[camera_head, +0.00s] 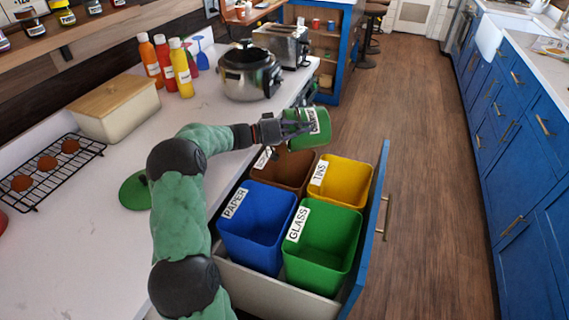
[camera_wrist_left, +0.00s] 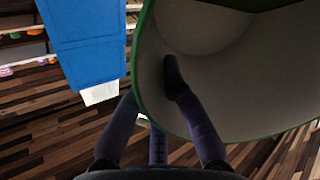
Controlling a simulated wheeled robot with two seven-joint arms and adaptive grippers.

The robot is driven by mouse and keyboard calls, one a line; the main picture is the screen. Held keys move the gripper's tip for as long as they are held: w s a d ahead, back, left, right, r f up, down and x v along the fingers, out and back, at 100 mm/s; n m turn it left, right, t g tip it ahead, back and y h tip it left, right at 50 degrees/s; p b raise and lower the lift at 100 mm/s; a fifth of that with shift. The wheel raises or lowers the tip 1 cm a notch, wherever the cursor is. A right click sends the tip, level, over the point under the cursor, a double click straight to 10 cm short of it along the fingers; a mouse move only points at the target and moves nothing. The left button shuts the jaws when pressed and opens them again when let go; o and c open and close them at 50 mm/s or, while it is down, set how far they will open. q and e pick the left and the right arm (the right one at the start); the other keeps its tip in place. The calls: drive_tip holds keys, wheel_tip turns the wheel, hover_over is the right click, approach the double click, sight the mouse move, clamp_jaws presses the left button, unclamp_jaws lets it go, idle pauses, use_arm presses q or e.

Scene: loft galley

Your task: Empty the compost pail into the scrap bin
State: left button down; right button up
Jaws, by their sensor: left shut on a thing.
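My left gripper (camera_head: 288,129) is shut on the green compost pail (camera_head: 318,130), which has a white label. It holds the pail in the air above the far end of the open bin drawer. The pail appears tilted; its contents cannot be made out. The left wrist view shows its green rim and pale wall (camera_wrist_left: 225,95) close up, with one finger of the gripper (camera_wrist_left: 150,90) against the wall. Below is a brown bin (camera_head: 295,165), partly hidden by the arm and pail; its label is not readable. My right gripper is not in view.
The drawer also holds a yellow TINS bin (camera_head: 347,188), a blue PAPER bin (camera_head: 262,245) and a green GLASS bin (camera_head: 325,265). A green lid (camera_head: 133,193) lies on the counter. A cooker (camera_head: 249,78) and toaster (camera_head: 283,45) stand near the pail. The floor is clear.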

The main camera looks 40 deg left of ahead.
use_arm(q)
drive_tip(key=shift+s+a+r+t, duration=0.15)
drive_tip(key=shift+s+a+r, duration=0.05)
drive_tip(key=shift+r, duration=0.15)
drive_tip(key=shift+s+a+r+t, duration=0.15)
drive_tip(key=shift+s+r, duration=0.05)
drive_tip(key=shift+r, duration=0.15)
drive_tip(key=shift+t+h, duration=0.7)
drive_tip(key=shift+h, duration=0.1)
drive_tip(key=shift+s+a+r, duration=0.2)
drive_tip(key=shift+s+r, duration=0.05)
drive_tip(key=shift+r, duration=0.55)
drive_tip(key=shift+s+a+r, duration=0.2)
drive_tip(key=shift+r, duration=0.55)
drive_tip(key=shift+s+a+r, duration=0.2)
drive_tip(key=shift+s+r, duration=0.05)
drive_tip(key=shift+r, duration=0.55)
drive_tip(key=s+a+r+t+h, duration=0.2)
drive_tip(key=s+r, duration=0.1)
drive_tip(key=r, duration=0.3)
drive_tip(key=shift+a+t, duration=0.25)
drive_tip(key=shift+t, duration=0.15)
idle(3.2)
